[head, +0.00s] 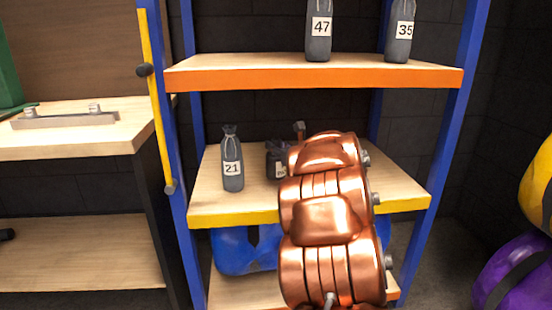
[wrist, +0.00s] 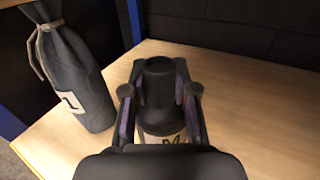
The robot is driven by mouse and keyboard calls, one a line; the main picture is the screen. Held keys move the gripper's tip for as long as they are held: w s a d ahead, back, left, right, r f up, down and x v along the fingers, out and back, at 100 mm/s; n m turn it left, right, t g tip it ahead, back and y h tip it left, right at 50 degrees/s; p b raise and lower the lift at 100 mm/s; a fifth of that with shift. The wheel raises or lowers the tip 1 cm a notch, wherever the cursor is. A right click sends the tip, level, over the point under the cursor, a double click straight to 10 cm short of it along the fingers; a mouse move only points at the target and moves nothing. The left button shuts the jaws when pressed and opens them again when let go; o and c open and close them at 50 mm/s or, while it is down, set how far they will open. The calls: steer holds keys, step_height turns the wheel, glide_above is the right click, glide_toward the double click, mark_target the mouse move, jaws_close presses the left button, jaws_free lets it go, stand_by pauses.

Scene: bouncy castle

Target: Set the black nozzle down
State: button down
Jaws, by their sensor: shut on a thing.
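The black nozzle (wrist: 158,72) is upright between the fingers of my gripper (wrist: 160,92) in the wrist view. The gripper is shut on it. A pale band with dark lettering shows low on the nozzle, partly hidden by the gripper. The nozzle is over the wooden board of the middle shelf (head: 208,200); I cannot tell whether its base touches the board. In the head view a dark form with a pale label (head: 277,162), probably the nozzle, shows just left of my copper arm, which hides most of the gripper.
Bags 47 (head: 319,30) and 35 (head: 400,32) stand on the upper shelf (head: 310,77). Board right of the nozzle is clear.

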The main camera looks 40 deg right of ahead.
mark_target(276, 156)
steer(key=shift+f+b, duration=0.75)
steer(key=shift+f, duration=0.9)
steer(key=shift+f+b, duration=0.2)
steer(key=shift+b, duration=0.1)
steer(key=c, duration=0.9)
jaws_free()
steer(key=shift+r, duration=0.1)
steer(key=shift+r+p, duration=0.1)
steer(key=shift+p, duration=0.2)
steer(key=shift+s, duration=0.3)
steer(key=s+a+p, duration=0.2)
steer(key=s, duration=0.9)
steer(key=shift+s+p, duration=0.15)
steer(key=shift+p, duration=0.2)
